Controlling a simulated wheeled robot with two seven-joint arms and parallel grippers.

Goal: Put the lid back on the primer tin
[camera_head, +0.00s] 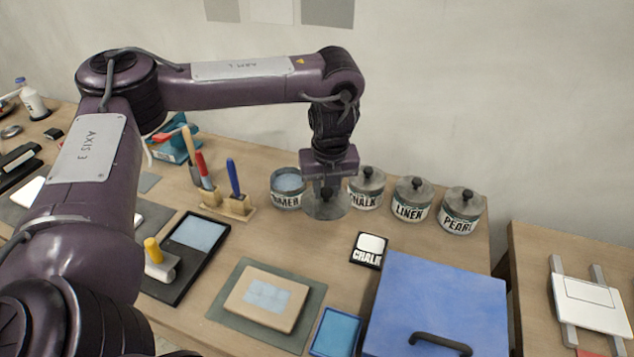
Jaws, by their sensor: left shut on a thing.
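The primer tin (287,190) stands open at the back of the table, with pale blue paint showing in it and its label partly readable. A round grey lid (325,210) with a dark knob is just right of it, between the primer tin and the chalk tin (366,188). My left gripper (327,185) points down over this lid and is shut on its knob. The lid looks level and low; I cannot tell whether it touches the table. My right gripper is not in view.
The lidded linen tin (411,200) and pearl tin (461,211) stand to the right. Brushes in a wooden holder (236,206) are at left.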

